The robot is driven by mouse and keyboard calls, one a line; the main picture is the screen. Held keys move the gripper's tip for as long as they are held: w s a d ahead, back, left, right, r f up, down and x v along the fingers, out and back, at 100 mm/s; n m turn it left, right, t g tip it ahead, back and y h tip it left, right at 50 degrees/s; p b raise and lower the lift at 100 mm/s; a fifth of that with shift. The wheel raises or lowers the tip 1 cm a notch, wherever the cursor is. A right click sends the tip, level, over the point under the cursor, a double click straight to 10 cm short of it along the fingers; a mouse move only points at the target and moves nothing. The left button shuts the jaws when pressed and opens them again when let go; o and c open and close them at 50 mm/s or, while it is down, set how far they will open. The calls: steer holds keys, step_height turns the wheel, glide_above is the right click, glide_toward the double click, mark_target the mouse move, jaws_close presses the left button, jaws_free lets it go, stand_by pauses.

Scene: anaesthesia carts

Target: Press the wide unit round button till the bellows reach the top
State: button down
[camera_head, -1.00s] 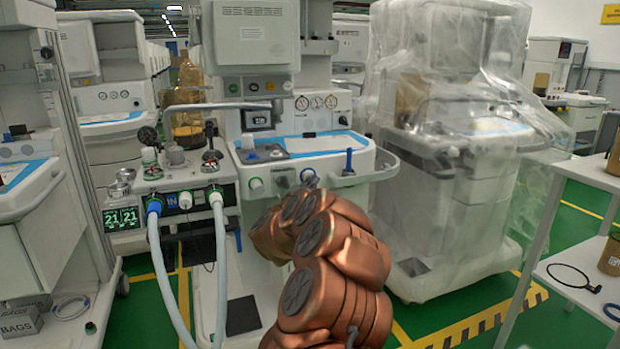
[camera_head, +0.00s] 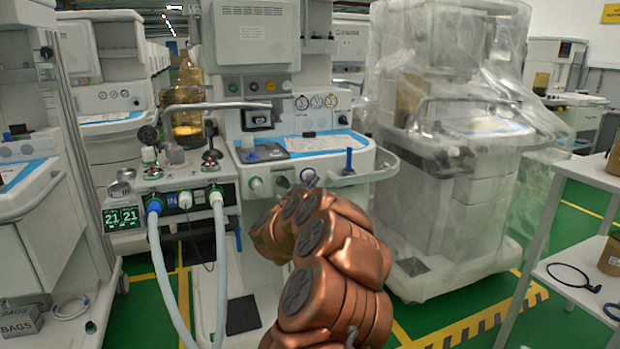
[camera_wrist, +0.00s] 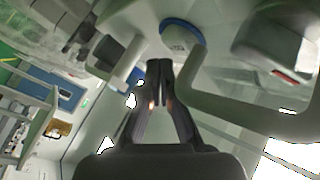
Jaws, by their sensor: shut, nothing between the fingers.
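The wide unit (camera_head: 325,163) is the white anaesthesia cart at centre, with round knobs on its front panel. In the wrist view a round white button with a blue rim (camera_wrist: 181,36) lies just beyond my fingertips, slightly right. My gripper (camera_wrist: 159,66) is shut and empty; contact with the button cannot be told. In the head view my copper arm hides most of the gripper and part of the unit's front. A glass jar with an amber part low inside (camera_head: 187,122), seemingly the bellows, stands at left behind a metal bar.
A curved pale rail (camera_wrist: 205,95) runs close to the right of my fingers in the wrist view. Hoses (camera_head: 220,260) hang from the left module (camera_head: 180,180). A plastic-covered cart (camera_head: 450,190) and a white shelf (camera_head: 575,265) stand at right. Green floor shows between them.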

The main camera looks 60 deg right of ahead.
steer(key=shift+w+d+p, duration=0.2)
steer(key=shift+w+p, duration=0.1)
steer(key=shift+w, duration=0.15)
steer(key=shift+w+d, duration=0.3)
steer(key=shift+w, duration=0.05)
stand_by(1.1)
steer(key=shift+s, duration=0.1)
stand_by(1.0)
steer(key=shift+s+a, duration=0.5)
steer(key=shift+s, duration=0.15)
steer(key=s+a, duration=0.1)
steer(key=s, duration=0.1)
steer(key=s+a, duration=0.1)
steer(key=s, duration=0.1)
steer(key=shift+s+a+b, duration=0.1)
steer(key=shift+a+b, duration=0.25)
steer(key=shift+b, duration=0.05)
